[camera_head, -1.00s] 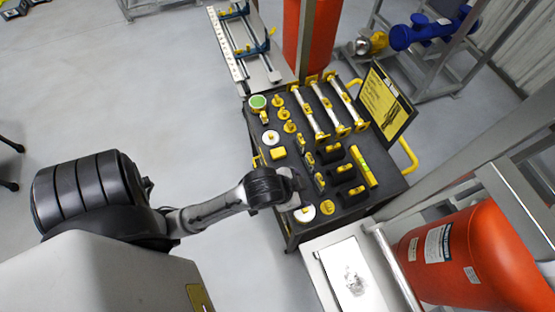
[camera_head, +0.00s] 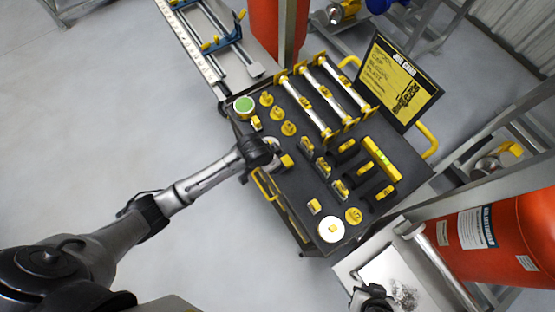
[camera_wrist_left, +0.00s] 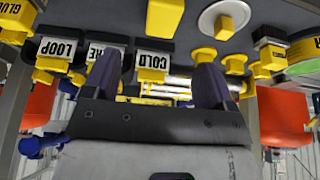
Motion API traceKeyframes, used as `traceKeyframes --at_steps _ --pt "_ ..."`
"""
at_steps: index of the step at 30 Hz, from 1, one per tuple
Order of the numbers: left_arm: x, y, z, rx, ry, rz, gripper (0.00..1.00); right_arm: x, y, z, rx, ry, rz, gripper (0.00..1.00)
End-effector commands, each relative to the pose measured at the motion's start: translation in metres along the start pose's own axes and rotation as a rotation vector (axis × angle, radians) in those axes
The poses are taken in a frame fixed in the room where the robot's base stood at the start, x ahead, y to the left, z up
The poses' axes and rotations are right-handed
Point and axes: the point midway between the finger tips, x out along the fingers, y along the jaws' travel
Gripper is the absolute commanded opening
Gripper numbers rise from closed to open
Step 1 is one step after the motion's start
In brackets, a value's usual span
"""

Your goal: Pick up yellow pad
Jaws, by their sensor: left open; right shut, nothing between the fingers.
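The yellow pad (camera_head: 286,161) is a small block on the dark cart top, partly hidden by my left gripper (camera_head: 279,157) in the head view. In the left wrist view a yellow block (camera_wrist_left: 165,18), which looks like this pad, is at the top edge beside a white disc (camera_wrist_left: 224,22). My left gripper is open in the wrist view (camera_wrist_left: 157,65), its two dark fingers apart with nothing held. Whether it touches the pad I cannot tell. My right gripper (camera_head: 370,293) is shut and empty at the bottom, over a pale panel.
The cart (camera_head: 408,172) holds yellow knobs, labelled black blocks, silver bars and a yellow level (camera_head: 382,159). A sign board (camera_head: 402,83) stands at its back. A white disc (camera_head: 331,230) is at the near corner. An orange tank (camera_head: 490,237) stands at the right.

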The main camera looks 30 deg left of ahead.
Motion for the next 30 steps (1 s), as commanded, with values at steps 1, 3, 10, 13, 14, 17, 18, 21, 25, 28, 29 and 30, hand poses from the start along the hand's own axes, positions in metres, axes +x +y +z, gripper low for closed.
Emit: traceKeyframes --at_steps 1,3,10,13,14,17,18,21,25,28,29,30 --pt "0.011 0.000 0.001 -0.002 -0.004 -0.001 0.79 0.003 0.002 0.003 -0.005 -0.005 0.006 0.00" --pt "0.024 -0.001 0.001 -0.002 -0.003 -0.001 0.79 0.005 0.004 0.004 -0.009 -0.007 0.011 0.00" --pt "0.054 -0.001 0.000 -0.001 -0.002 -0.003 0.79 0.009 0.002 0.002 -0.006 0.000 0.006 0.00" --pt "0.061 -0.002 0.000 0.001 -0.001 -0.004 0.79 0.010 0.001 0.002 -0.004 0.001 0.004 0.00" --pt "0.062 -0.002 0.000 0.001 -0.001 -0.004 0.79 0.010 0.001 0.002 -0.004 0.002 0.004 0.00" --pt "0.065 -0.002 0.000 0.001 -0.002 -0.004 0.79 0.010 0.001 0.002 -0.003 0.002 0.003 0.00" --pt "0.067 -0.002 0.000 0.001 -0.001 -0.004 0.79 0.011 0.001 0.002 -0.002 0.002 0.002 0.00" --pt "0.077 -0.001 -0.001 0.000 -0.001 -0.003 0.79 0.012 0.000 0.002 0.000 0.002 0.000 0.00" --pt "0.094 -0.001 -0.001 0.000 -0.002 -0.003 0.79 0.014 -0.002 0.002 0.003 0.003 -0.003 0.00" --pt "0.106 -0.001 -0.001 0.000 -0.002 -0.004 0.79 0.017 -0.002 0.003 0.003 0.003 -0.003 0.00" --pt "0.108 -0.001 -0.002 0.001 -0.002 -0.004 0.79 0.017 -0.002 0.003 0.003 0.003 -0.003 0.00" --pt "0.111 -0.002 -0.001 0.000 -0.001 -0.005 0.79 0.017 -0.002 0.003 0.003 0.004 -0.003 0.00"
